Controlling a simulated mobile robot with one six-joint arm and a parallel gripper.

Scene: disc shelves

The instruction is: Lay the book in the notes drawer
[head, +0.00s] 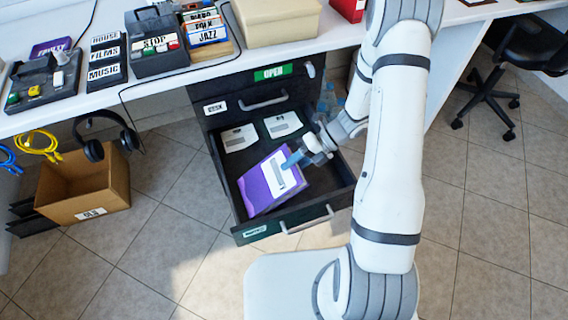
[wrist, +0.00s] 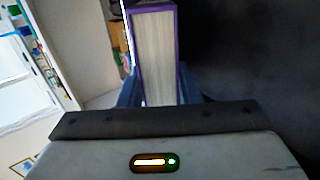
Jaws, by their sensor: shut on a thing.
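The book (head: 264,186) has a purple cover with a white label. It is tilted inside the open lower drawer (head: 290,228), near its front left part. My gripper (head: 294,160) is shut on the book at its upper right edge. In the wrist view the book (wrist: 155,55) shows its page block and purple cover edges between the blue fingers (wrist: 156,92). I cannot tell whether the book's lower edge touches the drawer floor. The drawer's front label is too small to read surely.
Two white-labelled flat items (head: 240,137) lie at the back of the drawer. A closed drawer (head: 264,101) is above it. A cardboard box (head: 84,190) stands on the floor to the left, under hanging headphones (head: 95,150). An office chair (head: 500,75) stands at the far right.

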